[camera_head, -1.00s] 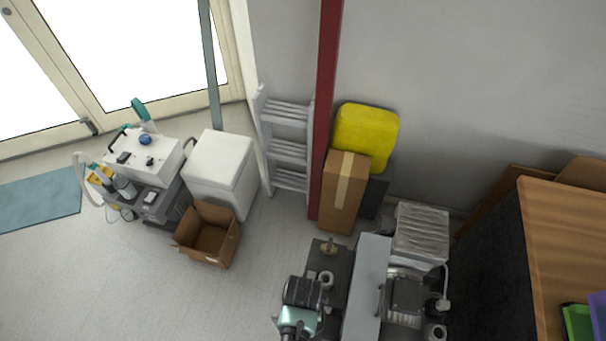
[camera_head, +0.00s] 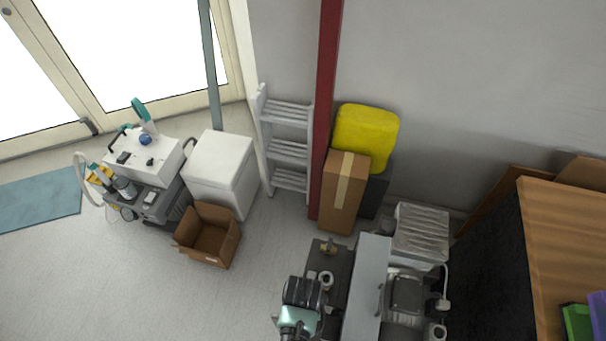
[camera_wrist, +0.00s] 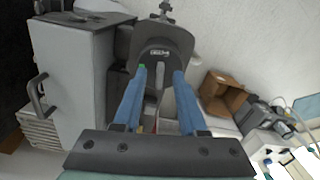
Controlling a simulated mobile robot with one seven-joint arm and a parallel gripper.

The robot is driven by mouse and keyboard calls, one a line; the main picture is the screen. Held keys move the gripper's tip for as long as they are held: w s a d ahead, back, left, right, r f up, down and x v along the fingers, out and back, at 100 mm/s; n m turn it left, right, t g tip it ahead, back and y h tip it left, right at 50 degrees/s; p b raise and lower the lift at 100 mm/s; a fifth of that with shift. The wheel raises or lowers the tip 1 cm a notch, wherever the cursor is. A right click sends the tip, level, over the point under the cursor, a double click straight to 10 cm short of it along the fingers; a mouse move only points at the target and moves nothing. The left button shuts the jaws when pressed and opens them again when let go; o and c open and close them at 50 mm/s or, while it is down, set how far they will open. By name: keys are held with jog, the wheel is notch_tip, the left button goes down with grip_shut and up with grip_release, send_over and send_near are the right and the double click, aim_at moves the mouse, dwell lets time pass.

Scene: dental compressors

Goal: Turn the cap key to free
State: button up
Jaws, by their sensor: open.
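My gripper (camera_wrist: 161,74) shows in the wrist view with its two blue fingers apart. Beyond and partly between the fingertips is a dark rounded housing (camera_wrist: 163,36) with a small pale label. A narrow grey upright piece (camera_wrist: 159,76) shows between the fingers; I cannot tell for sure that it is the cap key, nor whether a finger touches it. A small green spot lies by the left fingertip. In the head view my arm's end is at the bottom centre, over the dark equipment bench, and its fingers cannot be made out.
A grey cabinet (camera_wrist: 75,85) with a black handle stands left of my gripper in the wrist view; its top (camera_head: 367,285) shows in the head view. A brass fitting (camera_head: 328,248) sits on the dark bench. An open cardboard box (camera_head: 209,235) stands on clear floor.

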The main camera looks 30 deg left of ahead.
notch_tip(320, 180, up, 13)
dwell(0.6)
